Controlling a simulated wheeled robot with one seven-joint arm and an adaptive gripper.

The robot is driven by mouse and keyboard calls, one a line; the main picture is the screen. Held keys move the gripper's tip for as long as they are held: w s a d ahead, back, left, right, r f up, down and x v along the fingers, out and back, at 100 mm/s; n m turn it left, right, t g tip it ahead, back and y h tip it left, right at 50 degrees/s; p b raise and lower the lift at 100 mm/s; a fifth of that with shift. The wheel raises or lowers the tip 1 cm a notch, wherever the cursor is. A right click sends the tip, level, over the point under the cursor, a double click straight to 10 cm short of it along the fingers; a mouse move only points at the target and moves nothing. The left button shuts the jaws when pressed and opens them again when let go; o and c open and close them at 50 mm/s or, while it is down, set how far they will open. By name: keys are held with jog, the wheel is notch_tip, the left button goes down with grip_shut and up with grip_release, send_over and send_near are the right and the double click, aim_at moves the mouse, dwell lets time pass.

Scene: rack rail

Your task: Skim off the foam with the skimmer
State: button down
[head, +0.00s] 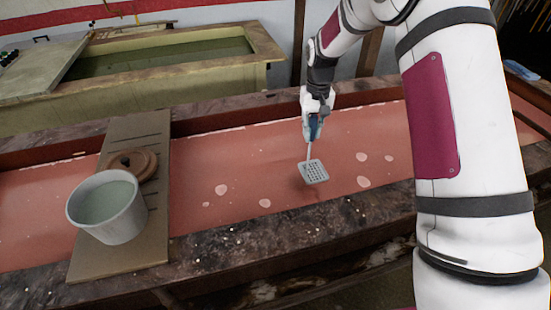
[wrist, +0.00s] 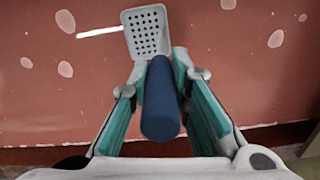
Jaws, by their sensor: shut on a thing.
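My gripper (head: 314,118) is shut on the blue handle of the skimmer (head: 314,172), whose pale square head is full of holes. In the wrist view the handle (wrist: 160,105) lies between the teal finger pads and the head (wrist: 147,34) points away from me. The head is over the red liquid (head: 255,150) in the long trough, at or just above the surface; I cannot tell if it touches. Pale foam patches (head: 221,189) float to its left, and others (head: 363,181) float to its right. No foam is clearly visible on the head.
The trough's dark front edge (head: 300,222) is nearby. A second vat (head: 190,82) of green liquid stands behind.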

jog(key=s+a+r+n, duration=0.3)
jog(key=s+a+r, duration=0.35)
jog(key=a, duration=0.45)
notch_tip(320, 180, down, 15)
jog(key=b, duration=0.2)
jog(key=shift+d+r, duration=0.15)
jog(key=shift+d, duration=0.1)
jog(key=shift+w+a+b, duration=1.5)
jog(key=shift+a+b, duration=0.95)
jog(key=shift+a, duration=3.2)
jog(key=shift+w+a+b, duration=1.45)
jog(key=shift+a+b, duration=1)
jog(key=shift+a, duration=3.15)
jog(key=s+a+p, duration=0.2)
jog(key=s+a, duration=0.3)
jog(key=s, duration=0.1)
jog(key=shift+s+r, duration=0.1)
